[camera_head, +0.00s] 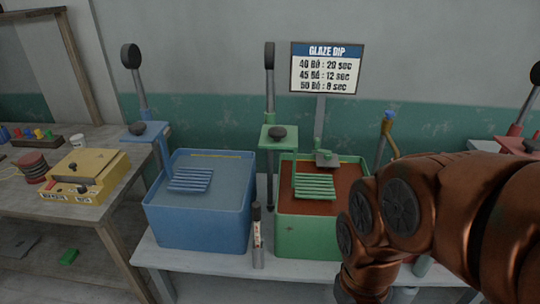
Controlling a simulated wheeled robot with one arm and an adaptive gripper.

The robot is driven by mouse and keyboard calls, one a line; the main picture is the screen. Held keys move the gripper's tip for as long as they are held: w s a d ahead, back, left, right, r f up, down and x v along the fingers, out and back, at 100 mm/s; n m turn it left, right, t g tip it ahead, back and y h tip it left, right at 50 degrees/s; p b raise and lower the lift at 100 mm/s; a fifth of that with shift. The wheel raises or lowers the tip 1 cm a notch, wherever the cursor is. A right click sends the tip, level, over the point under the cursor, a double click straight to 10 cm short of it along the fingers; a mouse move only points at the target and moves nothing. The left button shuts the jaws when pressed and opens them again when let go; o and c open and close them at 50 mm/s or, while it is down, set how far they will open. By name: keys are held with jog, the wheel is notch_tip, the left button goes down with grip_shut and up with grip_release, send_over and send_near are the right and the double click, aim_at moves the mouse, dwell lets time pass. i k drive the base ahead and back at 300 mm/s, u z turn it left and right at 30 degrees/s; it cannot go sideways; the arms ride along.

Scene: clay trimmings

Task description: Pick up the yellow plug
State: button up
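My copper-coloured arm fills the right side of the view, far from the plug. My gripper's fingertips do not show, so I cannot see whether it holds anything.
The wooden table (112,190) also bears a yellow box (100,168), stacked dark red discs (33,168) and a white cup (77,141). A blue tub (200,222) and green tub (300,240) stand on a pale bench. A marker-like cylinder (257,235) stands before them.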

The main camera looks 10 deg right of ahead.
aim_at(37, 132)
jog(key=u, duration=0.5)
jog(key=k, duration=0.6)
jog(key=u, duration=1.35)
jog(key=i, duration=2.3)
jog(key=z, duration=0.85)
